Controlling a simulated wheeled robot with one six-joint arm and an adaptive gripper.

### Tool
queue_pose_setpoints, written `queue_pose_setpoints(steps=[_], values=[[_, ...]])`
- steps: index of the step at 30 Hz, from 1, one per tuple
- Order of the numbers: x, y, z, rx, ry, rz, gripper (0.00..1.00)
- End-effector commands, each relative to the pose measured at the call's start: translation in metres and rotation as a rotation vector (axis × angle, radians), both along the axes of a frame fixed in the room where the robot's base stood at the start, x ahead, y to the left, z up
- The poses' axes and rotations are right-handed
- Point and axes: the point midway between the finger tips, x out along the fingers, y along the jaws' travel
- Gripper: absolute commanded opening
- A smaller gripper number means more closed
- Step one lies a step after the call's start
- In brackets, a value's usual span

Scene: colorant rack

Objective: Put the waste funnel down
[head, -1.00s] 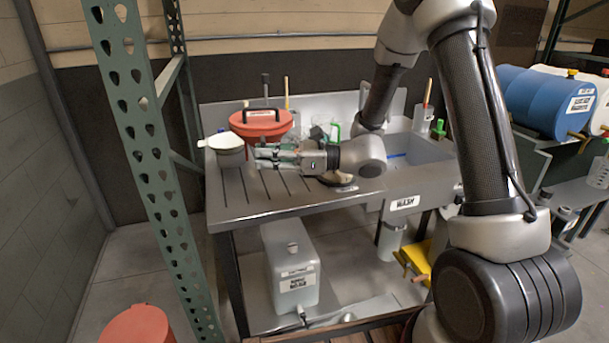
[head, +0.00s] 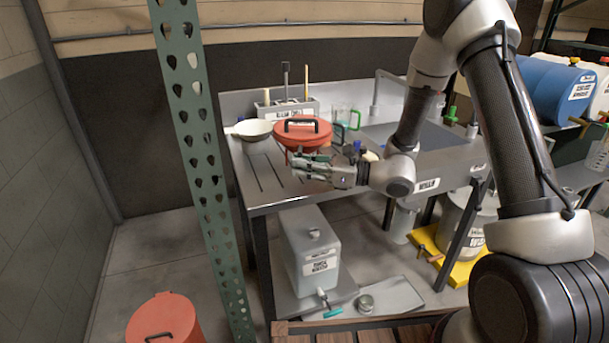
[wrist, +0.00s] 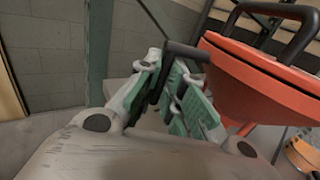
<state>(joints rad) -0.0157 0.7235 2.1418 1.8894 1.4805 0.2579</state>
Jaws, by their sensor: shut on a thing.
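The waste funnel (head: 290,132) is orange-red, with a lid and a black top handle, and tapers downward. It is upright over the left part of the steel sink counter (head: 262,194). My gripper (head: 300,165) is at its front side in the head view. In the wrist view, my gripper (wrist: 175,85) is shut on the black side handle (wrist: 187,52) of the funnel (wrist: 240,85), which hangs to the right of the fingers. The funnel's lower end is hidden in the head view, so I cannot tell whether it touches the counter.
A pale bowl-like vessel (head: 252,131) stands left of the funnel. A grey caddy (head: 290,108) with upright tools is behind it. Green-handled beakers (head: 345,116) and the sink basin (head: 400,135) lie right. A green perforated post (head: 200,150) stands in front on the left.

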Motion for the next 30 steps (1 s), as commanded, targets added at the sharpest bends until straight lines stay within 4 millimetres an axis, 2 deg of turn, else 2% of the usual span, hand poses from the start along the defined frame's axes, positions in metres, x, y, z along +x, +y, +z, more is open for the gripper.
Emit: queue_pose_setpoints(steps=[3,6,17,18,21,30], values=[[0.000,0.000,-0.020,0.001,0.004,0.000,0.00],[0.000,0.000,-0.029,0.000,0.001,-0.001,0.00],[0.000,0.000,-0.033,0.000,0.001,0.000,0.00],[0.000,0.000,-0.034,0.000,0.002,0.000,0.13],[0.000,0.000,-0.033,0.000,0.002,0.000,0.31],[0.000,0.000,-0.033,-0.001,0.001,0.000,0.31]])
